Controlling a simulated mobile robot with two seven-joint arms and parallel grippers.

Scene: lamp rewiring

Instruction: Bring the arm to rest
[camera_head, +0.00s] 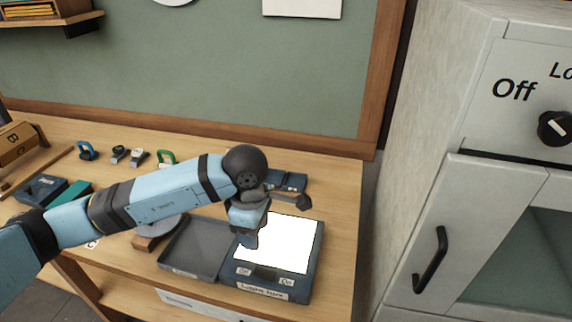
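My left arm (155,198) reaches in from the left over the workbench. Its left gripper (250,238) points down at the left edge of a light box (295,291). The light box's top panel (285,245) glows bright white. I cannot tell whether the gripper touches the box. Its fingers are too small and too much covered by the wrist to show whether they are open or shut. I see nothing clearly held in it. My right gripper is not in view.
A grey tray (205,245) lies just left of the light box. Small clamp-like items, one blue (87,151) and one green (166,157), stand at the back. A wooden box (18,144) is at far left. A cabinet with a black handle (430,260) stands right.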

